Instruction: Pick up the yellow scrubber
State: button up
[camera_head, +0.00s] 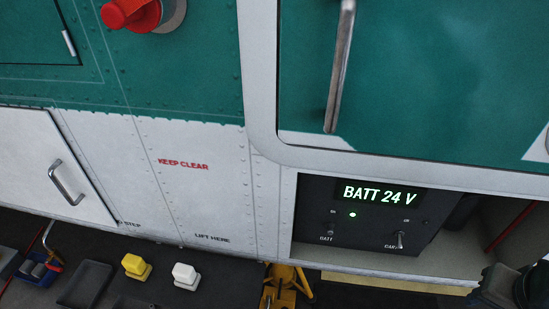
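The yellow scrubber (136,267) sits on a dark surface at the lower left of the head view, below the white hull panel. It looks like a small block with a raised top part. A white block of similar shape (186,276) stands just to its right, a small gap apart. A dark mechanical part at the bottom right corner appears to be my gripper (497,288), cut off by the frame edge. It is far to the right of the scrubber and not touching it. Its fingers cannot be made out clearly.
A dark flat tray (86,284) lies left of the scrubber, with a blue caddy (38,268) beyond it. A yellow stand (285,287) is right of the white block. The helicopter side, with a door handle (67,184) and a battery panel (362,217), rises behind.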

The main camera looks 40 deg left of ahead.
aim_at(136, 266)
jog(key=u, duration=2.2)
jog(key=k, duration=0.2)
jog(key=u, duration=0.7)
jog(key=i, duration=0.4)
jog(key=u, duration=0.45)
jog(key=k, duration=0.55)
jog(key=u, duration=0.85)
jog(key=i, duration=1.1)
jog(key=z, duration=1.15)
jog(key=i, duration=0.4)
jog(key=z, duration=0.35)
